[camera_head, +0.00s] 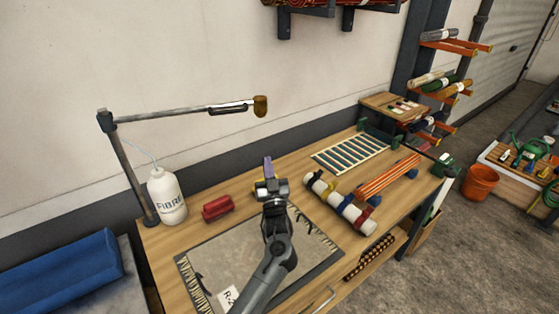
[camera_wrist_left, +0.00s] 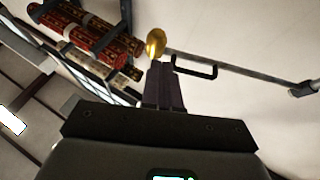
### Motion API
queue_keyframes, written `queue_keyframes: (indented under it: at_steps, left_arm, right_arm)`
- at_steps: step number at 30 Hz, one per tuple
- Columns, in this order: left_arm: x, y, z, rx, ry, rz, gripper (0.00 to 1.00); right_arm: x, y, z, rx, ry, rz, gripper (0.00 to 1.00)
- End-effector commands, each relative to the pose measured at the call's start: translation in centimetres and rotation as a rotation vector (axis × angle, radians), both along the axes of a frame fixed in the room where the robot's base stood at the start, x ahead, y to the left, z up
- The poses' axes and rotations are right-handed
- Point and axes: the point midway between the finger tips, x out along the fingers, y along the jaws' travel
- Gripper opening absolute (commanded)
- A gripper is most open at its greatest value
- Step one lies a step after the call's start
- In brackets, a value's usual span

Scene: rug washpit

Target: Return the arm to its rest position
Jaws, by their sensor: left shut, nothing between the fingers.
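My left arm (camera_head: 268,270) rises from the bottom of the head view over the workbench. Its gripper (camera_head: 267,164) points up and away, above the bench near the back wall. In the left wrist view the two dark fingers (camera_wrist_left: 161,72) lie together, with nothing between them. A gold-coloured nozzle head (camera_wrist_left: 155,42) shows just beyond the fingertips there; I cannot tell the gap between them. In the head view this nozzle (camera_head: 260,106) hangs at the end of a jointed boom, above my gripper. My right gripper is not in view.
On the bench (camera_head: 160,237) are a grey rug (camera_head: 215,256), a red block (camera_head: 217,208), a white bottle (camera_head: 167,196), a pale roll (camera_head: 340,203) and a slatted mat (camera_head: 350,152). The boom (camera_head: 180,114) spans the left side. Rolled rugs (camera_wrist_left: 85,35) sit on a wall rack.

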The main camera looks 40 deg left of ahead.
Motion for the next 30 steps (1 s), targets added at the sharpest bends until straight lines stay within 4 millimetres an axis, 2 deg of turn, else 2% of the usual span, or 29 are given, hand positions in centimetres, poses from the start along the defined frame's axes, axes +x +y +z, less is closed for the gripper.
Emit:
queue_keyframes:
  at_steps: [5,8,11,13,17,20,23,27,30]
  left_arm:
    - [0.0,-0.1,-0.2,-0.005,0.008,-0.01,0.0]
    - [-0.1,-0.3,-1.2,-0.03,0.04,-0.046,0.0]
    - [-0.3,-1.2,-3.2,-0.081,0.109,-0.122,0.0]
    - [-0.7,-2.4,-5.2,-0.133,0.183,-0.198,0.0]
    - [-2.5,-6.2,-10.0,-0.25,0.382,-0.368,0.0]
    - [-5.4,-10.3,-14.1,-0.347,0.58,-0.5,0.0]
    - [-9.8,-14.6,-17.8,-0.435,0.798,-0.608,0.0]
    - [-17.7,-20.0,-21.6,-0.534,1.108,-0.713,0.0]
    - [-23.4,-22.6,-22.9,-0.582,1.3,-0.75,0.0]
  right_arm:
    - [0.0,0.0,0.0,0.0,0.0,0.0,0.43]
    - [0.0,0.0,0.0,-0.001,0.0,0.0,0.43]
    - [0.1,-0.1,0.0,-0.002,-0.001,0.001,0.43]
    - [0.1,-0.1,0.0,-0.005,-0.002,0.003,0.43]
    - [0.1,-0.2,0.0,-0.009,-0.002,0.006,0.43]
    - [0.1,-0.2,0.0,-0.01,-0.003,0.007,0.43]
    - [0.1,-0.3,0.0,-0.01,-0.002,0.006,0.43]
    - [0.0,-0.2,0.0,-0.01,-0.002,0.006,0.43]
    - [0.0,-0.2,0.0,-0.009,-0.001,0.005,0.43]
